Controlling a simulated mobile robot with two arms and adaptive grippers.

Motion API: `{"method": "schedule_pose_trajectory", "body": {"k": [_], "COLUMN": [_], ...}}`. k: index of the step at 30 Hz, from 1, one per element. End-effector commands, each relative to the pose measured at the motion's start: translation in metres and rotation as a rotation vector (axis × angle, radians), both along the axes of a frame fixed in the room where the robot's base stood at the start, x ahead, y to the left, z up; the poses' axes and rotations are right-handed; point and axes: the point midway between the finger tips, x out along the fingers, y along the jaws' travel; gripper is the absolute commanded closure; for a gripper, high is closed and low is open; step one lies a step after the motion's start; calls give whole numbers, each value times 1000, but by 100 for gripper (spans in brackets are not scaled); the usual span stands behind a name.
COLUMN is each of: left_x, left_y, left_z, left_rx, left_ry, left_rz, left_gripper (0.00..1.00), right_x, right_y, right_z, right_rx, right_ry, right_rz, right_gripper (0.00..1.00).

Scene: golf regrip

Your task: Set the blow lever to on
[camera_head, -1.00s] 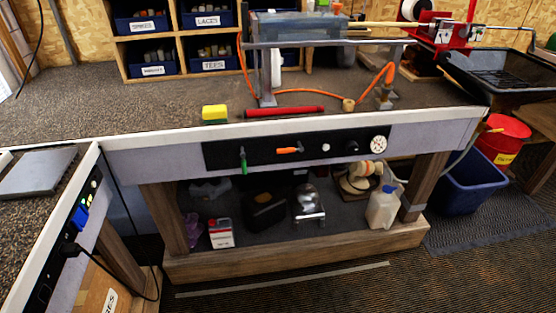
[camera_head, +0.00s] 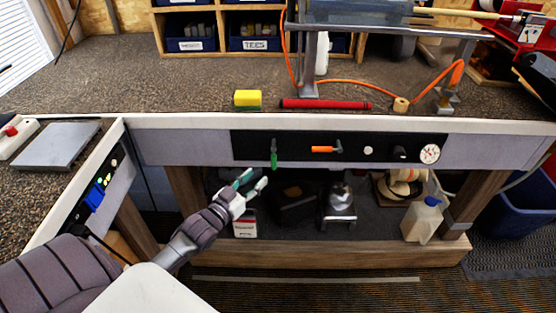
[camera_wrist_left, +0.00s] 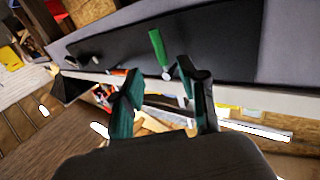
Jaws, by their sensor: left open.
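A black control panel (camera_head: 385,146) on the bench front carries two levers. A green lever (camera_head: 274,153) hangs straight down at its left, and an orange lever (camera_head: 325,149) lies level to the right of it. I see no label telling which is the blow lever. My left gripper (camera_head: 252,182) is open and empty, below and slightly left of the green lever and apart from it. In the left wrist view, the green lever (camera_wrist_left: 158,48) shows beyond and between the open green-tipped fingers (camera_wrist_left: 165,92). My right gripper is not in view.
The panel also has a white button, a black knob and a round gauge (camera_head: 430,153). A yellow sponge (camera_head: 247,98) and a red rod (camera_head: 325,104) lie on the bench top. Below, a shelf holds a jug (camera_head: 422,220) and other items. A side bench stands at left.

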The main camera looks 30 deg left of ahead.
Motion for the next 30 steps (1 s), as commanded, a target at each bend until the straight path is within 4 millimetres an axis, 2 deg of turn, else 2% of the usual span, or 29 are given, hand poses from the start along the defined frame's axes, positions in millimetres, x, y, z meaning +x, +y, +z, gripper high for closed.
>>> {"method": "schedule_pose_trajectory", "body": {"k": [1, 6, 13, 18, 27, 30], "left_x": [14, 50, 86, 97, 99, 99], "left_y": [0, -2, -3, -4, -4, -4], "left_z": [2, 1, 0, -1, -1, -1], "left_rx": [1, 1, 0, 0, 0, 0], "left_ry": [-5, -2, 0, 2, 2, 2], "left_rz": [0, 1, 1, 1, 0, 0], "left_gripper": [58, 58, 58, 58, 58, 75], "right_x": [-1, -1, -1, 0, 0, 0], "right_y": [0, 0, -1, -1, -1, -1], "right_z": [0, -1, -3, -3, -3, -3], "right_rx": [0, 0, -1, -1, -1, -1], "right_ry": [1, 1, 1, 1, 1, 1], "right_rz": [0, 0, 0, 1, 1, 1], "right_gripper": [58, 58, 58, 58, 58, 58]}}
